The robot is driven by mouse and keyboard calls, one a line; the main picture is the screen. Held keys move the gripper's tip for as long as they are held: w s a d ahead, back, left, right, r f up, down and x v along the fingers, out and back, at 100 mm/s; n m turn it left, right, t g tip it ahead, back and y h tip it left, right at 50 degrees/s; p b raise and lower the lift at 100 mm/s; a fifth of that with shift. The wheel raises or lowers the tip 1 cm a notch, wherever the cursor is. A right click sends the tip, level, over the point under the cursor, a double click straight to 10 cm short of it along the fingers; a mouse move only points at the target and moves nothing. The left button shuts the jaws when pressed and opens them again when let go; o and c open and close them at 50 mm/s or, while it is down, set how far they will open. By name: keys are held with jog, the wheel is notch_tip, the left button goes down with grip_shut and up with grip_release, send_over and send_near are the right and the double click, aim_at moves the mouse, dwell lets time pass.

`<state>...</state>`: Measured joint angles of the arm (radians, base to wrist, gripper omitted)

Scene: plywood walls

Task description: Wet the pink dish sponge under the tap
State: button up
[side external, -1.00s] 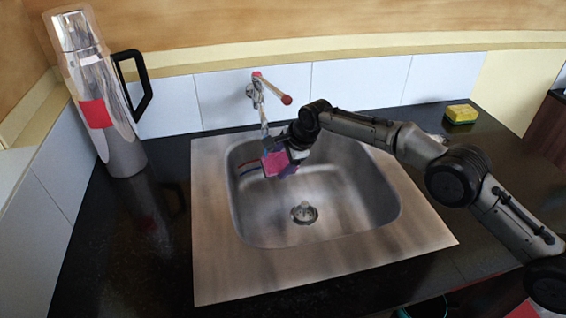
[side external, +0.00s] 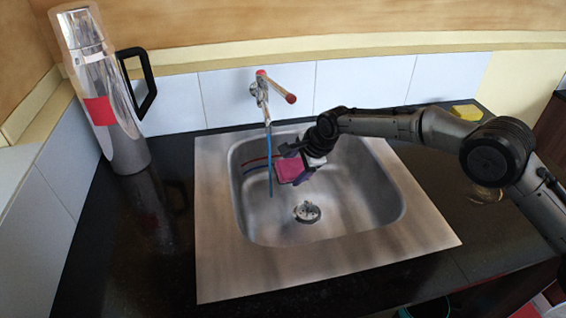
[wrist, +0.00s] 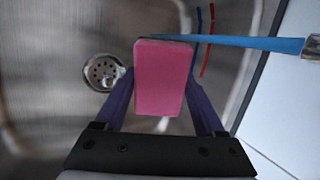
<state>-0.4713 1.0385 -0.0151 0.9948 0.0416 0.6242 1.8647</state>
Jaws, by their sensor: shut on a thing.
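The pink sponge (side external: 289,170) is held in the air inside the sink basin, below and slightly right of the tap's spout. My gripper (wrist: 160,78) is shut on it, with a purple finger on each side, and it also shows in the side view (side external: 300,172). The tap (side external: 263,92) is on the back wall. A thin blue stream (side external: 269,165) runs down from it, just left of the sponge in the side view. In the wrist view the stream (wrist: 250,43) passes along the sponge's far edge. I cannot tell whether they touch.
The steel sink (side external: 225,270) has a drain (side external: 306,212) below the sponge. Red and blue lines mark the basin's back left. A shiny flask (side external: 115,120) with a black handle stands left. A yellow block (side external: 467,112) lies at the back right, partly behind my arm.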

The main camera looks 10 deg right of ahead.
jog(key=shift+s+d, duration=0.55)
jog(key=shift+s, duration=0.35)
jog(key=shift+s+d, duration=0.5)
jog(key=shift+s, duration=0.4)
jog(key=s+d+r, duration=0.2)
jog(key=s+r, duration=0.2)
jog(key=shift+s+d, duration=0.15)
jog(key=shift+d, duration=0.05)
dwell(0.4)
dwell(0.5)
